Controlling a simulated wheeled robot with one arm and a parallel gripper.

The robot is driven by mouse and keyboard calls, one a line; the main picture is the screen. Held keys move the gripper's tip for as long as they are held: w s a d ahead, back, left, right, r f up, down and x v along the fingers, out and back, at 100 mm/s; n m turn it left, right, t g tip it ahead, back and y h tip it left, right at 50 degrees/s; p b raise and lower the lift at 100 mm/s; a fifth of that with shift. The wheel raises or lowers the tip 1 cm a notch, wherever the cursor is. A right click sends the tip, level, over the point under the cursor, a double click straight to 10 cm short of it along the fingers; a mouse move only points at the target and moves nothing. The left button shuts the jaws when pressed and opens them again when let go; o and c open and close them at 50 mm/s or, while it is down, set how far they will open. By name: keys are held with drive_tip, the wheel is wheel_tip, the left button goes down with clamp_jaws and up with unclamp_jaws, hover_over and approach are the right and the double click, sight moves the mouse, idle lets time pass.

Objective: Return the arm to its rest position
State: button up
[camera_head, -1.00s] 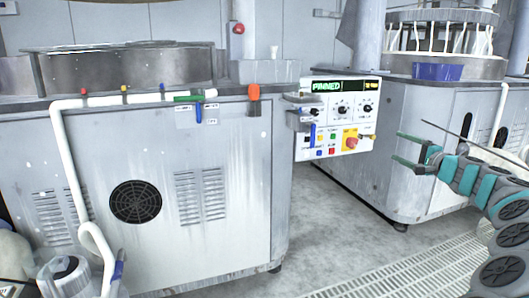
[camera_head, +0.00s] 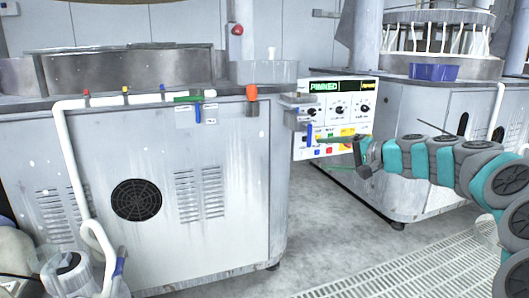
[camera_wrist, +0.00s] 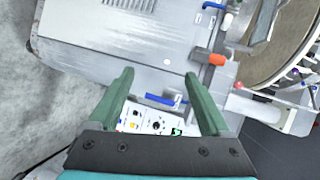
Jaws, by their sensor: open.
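My arm (camera_head: 445,160) reaches in from the right edge of the head view, in grey and teal links. My gripper (camera_head: 335,153) is at its left end, in front of the lower part of the control panel. In the wrist view its two green fingers (camera_wrist: 160,85) stand wide apart with nothing between them. The control panel (camera_wrist: 157,120) and a blue handle (camera_wrist: 160,99) show beyond and below the fingertips. I cannot tell how far the fingers are from the panel.
Floor grating (camera_head: 400,262) lies clear in front.

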drive_tip(key=s+a+f+n+g, duration=0.3)
drive_tip(key=s+a+g, duration=0.1)
drive_tip(key=s+a, duration=0.6)
drive_tip(key=s+a+f+n+g+h, duration=0.2)
drive_tip(key=s+f, duration=0.2)
drive_tip(key=s, duration=0.3)
drive_tip(key=s+a+f+n+g+h, duration=0.1)
drive_tip(key=s+a+f+g, duration=0.15)
drive_tip(key=s, duration=0.45)
drive_tip(key=s+d+f+g+h, duration=0.1)
drive_tip(key=s+d+f, duration=0.3)
drive_tip(key=s, duration=0.4)
drive_tip(key=s+d+f+n+g+h+p, duration=0.1)
drive_tip(key=s+d+f+h, duration=0.3)
drive_tip(key=s, duration=0.5)
drive_tip(key=s+d+f+g+h, duration=0.2)
drive_tip(key=s+d+f+h, duration=0.1)
drive_tip(key=s, duration=0.6)
wheel_tip(320, 180, down, 2)
drive_tip(key=shift+d+f, duration=0.15)
drive_tip(key=shift+d, duration=0.45)
